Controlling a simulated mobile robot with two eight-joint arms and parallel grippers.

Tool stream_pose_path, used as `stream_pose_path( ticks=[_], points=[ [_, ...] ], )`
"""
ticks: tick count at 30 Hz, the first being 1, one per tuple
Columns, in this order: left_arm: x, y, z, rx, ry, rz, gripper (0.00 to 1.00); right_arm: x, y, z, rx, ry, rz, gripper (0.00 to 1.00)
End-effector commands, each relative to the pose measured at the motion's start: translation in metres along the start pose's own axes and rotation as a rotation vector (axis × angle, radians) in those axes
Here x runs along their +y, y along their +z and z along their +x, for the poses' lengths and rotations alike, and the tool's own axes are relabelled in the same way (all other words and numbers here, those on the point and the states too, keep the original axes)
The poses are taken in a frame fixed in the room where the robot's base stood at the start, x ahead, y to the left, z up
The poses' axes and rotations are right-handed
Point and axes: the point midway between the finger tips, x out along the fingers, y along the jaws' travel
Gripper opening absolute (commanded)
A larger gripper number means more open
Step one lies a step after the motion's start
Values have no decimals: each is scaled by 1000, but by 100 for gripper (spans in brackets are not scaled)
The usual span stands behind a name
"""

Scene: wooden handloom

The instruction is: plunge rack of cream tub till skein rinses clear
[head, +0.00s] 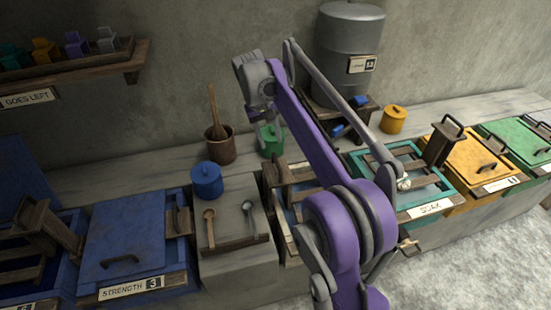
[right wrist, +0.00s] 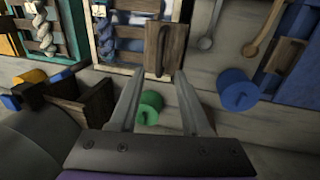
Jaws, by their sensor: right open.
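The cream tub (head: 287,240) stands in the middle of the row, largely hidden behind my right arm in the head view. The right wrist view shows its pale frame (right wrist: 96,15), bluish liquid and a twisted pale-and-blue skein (right wrist: 104,36). Its wooden rack has an upright handle (right wrist: 158,48), beside the skein. My right gripper (head: 264,138) points down at the back of the counter, near the green pot. In the right wrist view its two fingers (right wrist: 157,75) are apart with nothing held between them. The handle lies just beyond the fingertips. My left gripper is not in view.
A green pot (right wrist: 149,108) and a blue pot (head: 206,180) stand close by. The teal SOAK tub (head: 430,208) is right of the cream tub, with yellow and green tubs beyond. A lidded blue tub (head: 130,235) is left. A metal urn (head: 348,50) stands behind.

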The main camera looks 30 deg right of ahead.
Motion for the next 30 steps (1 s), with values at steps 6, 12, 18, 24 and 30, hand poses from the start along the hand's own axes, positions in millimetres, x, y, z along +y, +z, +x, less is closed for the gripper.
stream_pose_path(
  ticks=[6, 12, 18, 24, 30],
  points=[
    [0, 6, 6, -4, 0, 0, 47, 0, 0, 45, 0, 0, 1, 47],
    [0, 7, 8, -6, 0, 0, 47, 0, 0, 74, 0, 0, -1, 47],
    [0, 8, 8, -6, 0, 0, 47, 0, 0, 86, 1, -1, -1, 47],
    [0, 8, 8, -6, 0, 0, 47, 0, 0, 87, 1, -1, -1, 47],
    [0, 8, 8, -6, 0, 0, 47, 0, 0, 87, 1, -1, -1, 22]
  ],
)
